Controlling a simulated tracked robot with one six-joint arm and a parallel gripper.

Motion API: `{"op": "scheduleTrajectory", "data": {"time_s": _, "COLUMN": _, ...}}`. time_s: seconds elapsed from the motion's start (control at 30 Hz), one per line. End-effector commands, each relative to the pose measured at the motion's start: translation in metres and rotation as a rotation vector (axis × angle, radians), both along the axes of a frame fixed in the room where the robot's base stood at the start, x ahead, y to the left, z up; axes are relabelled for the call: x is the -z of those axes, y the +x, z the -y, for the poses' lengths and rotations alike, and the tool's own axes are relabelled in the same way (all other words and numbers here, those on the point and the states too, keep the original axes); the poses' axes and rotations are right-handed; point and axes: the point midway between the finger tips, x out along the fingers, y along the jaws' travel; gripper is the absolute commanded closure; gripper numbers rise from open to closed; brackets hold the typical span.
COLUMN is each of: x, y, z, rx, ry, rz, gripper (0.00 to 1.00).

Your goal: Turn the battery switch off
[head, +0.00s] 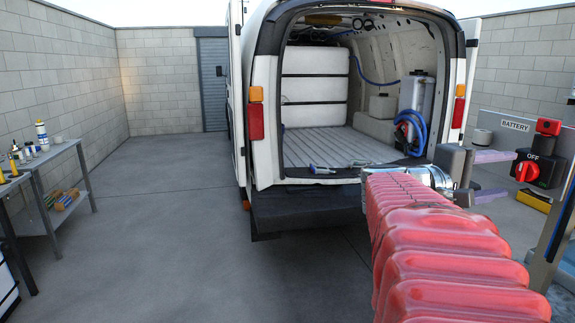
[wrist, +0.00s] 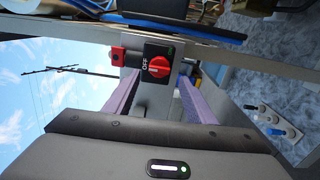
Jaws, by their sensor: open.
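The battery switch is a dark box with a red rotary knob (head: 527,172) and the word OFF above it, on a grey panel at the right. In the wrist view the picture is turned sideways; the knob (wrist: 159,67) carries a short pale mark, with OFF on its left. I cannot tell the knob's exact setting.
A BATTERY label (head: 515,125) is on the panel beside the switch. A white van (head: 260,170) stands behind with its rear open. A bench (head: 55,160) with bottles is at the far left. The concrete floor (head: 140,220) between is clear.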

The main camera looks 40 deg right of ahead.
Motion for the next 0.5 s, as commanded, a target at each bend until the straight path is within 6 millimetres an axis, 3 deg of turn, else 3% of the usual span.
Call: {"op": "scheduleTrajectory", "data": {"time_s": 0.5, "x": 0.001, "y": 0.027, "z": -0.06, "rx": -0.005, "ry": 0.001, "rz": 0.0, "gripper": 0.5}}
